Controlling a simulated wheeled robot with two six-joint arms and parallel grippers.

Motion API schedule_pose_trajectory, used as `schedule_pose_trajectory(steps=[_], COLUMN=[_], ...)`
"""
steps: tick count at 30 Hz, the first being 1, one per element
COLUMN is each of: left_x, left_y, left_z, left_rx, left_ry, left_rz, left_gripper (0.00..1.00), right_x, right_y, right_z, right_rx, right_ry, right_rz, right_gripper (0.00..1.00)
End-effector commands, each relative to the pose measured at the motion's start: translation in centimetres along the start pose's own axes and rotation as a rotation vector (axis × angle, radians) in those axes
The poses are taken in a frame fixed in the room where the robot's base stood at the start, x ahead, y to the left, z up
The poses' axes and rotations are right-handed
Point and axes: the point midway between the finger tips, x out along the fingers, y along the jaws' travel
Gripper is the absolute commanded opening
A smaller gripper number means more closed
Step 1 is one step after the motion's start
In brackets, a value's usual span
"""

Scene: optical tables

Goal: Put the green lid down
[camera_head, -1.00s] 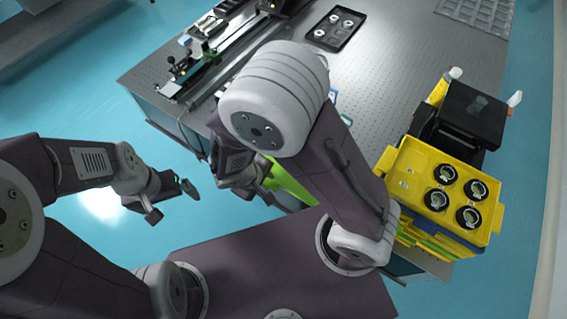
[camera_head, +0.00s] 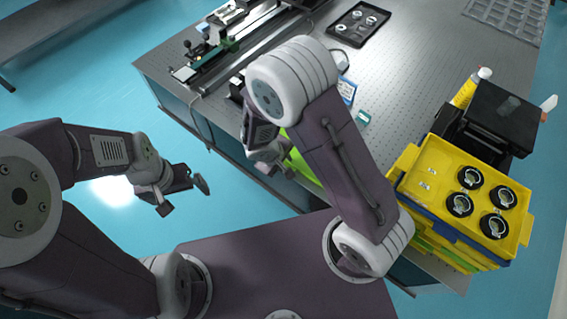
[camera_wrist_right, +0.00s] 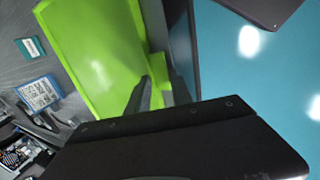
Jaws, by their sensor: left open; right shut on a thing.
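The green lid (camera_wrist_right: 98,58) is bright lime green and fills the upper left of the right wrist view. In the head view only a strip of the lid (camera_head: 302,166) shows beside my right forearm, near the table's front edge. My right gripper (camera_wrist_right: 150,92) is shut on the lid at its edge; in the head view this gripper (camera_head: 268,158) is partly hidden by my own arm. Whether the lid touches the table top cannot be told. My left gripper (camera_head: 184,194) is open and empty, over the blue floor left of the table.
A yellow tray (camera_head: 430,160) with several round parts tops a stack of crates at the table's right. A black box (camera_head: 495,118) stands behind it. A blue card (camera_head: 346,90) and a small green card (camera_head: 363,118) lie on the perforated table (camera_head: 405,75).

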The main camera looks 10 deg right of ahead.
Motion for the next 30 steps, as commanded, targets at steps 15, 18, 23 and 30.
schedule_pose_trajectory(steps=[15, 18, 23, 30], left_x=[0.2, -0.5, -2.1, -3.6], left_y=[0.0, 0.0, 0.0, 0.1], left_z=[0.0, -0.1, -0.2, -0.4], left_rx=[0.000, 0.000, 0.000, 0.000], left_ry=[0.000, 0.000, 0.000, 0.000], left_rz=[0.000, 0.000, 0.000, 0.000], left_gripper=[1.00, 1.00, 1.00, 1.00], right_x=[0.1, -0.6, -4.5, -10.1], right_y=[-0.1, 0.1, 0.2, 0.1], right_z=[0.0, 0.0, -0.1, -0.1], right_rx=[0.000, 0.000, 0.001, 0.000], right_ry=[0.000, 0.001, 0.005, 0.004], right_rz=[0.000, 0.001, 0.001, 0.000], right_gripper=[0.48, 0.48, 0.48, 0.48])
